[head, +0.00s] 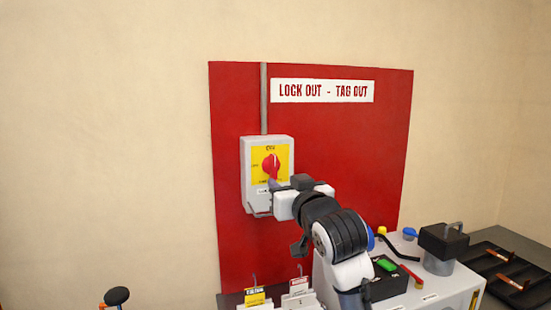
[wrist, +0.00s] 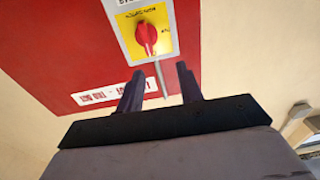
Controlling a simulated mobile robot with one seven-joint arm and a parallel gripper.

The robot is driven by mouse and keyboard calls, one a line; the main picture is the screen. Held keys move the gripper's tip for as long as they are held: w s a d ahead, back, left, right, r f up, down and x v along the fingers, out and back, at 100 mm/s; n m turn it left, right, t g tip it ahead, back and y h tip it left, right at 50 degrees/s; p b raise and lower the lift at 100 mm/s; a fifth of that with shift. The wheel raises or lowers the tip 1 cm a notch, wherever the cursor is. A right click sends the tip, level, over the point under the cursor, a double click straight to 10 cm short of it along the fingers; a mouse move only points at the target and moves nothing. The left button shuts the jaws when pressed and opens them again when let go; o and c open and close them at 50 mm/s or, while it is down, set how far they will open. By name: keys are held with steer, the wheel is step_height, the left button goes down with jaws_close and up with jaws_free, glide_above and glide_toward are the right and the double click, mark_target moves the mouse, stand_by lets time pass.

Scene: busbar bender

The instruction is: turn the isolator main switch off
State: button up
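The isolator main switch (head: 271,166) is a red rotary knob on a yellow plate, on a grey box fixed to a red board. In the head view its handle stands about upright. In the wrist view the knob (wrist: 146,38) shows beyond the fingers, near the top. My gripper (head: 274,185) is just in front of the lower part of the box, below and right of the knob. In the wrist view its two fingers (wrist: 158,82) are spread apart with nothing between them. The knob appears clear of the fingers.
A grey conduit (head: 263,100) runs up from the box. A "LOCK OUT - TAG OUT" sign (head: 322,91) is at the board's top. Below, a white bench (head: 428,302) holds padlocks, tags and a black-topped container (head: 443,245). The wall left of the board is bare.

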mark_target(275, 166)
steer(key=shift+m+h, duration=0.3)
steer(key=shift+h, duration=0.2)
steer(key=p+x, duration=0.2)
steer(key=x, duration=0.2)
steer(key=d+p+x, duration=0.1)
steer(key=x, duration=0.3)
steer(key=d+p+x, duration=0.1)
steer(key=p+x, duration=0.1)
steer(key=x, duration=0.3)
steer(key=shift+w+r+p, duration=0.1)
steer(key=shift+w+p, duration=0.2)
steer(key=shift+w, duration=0.1)
steer(key=shift+w+a, duration=0.1)
steer(key=shift+w, duration=0.2)
steer(key=shift+c, duration=0.3)
jaws_close()
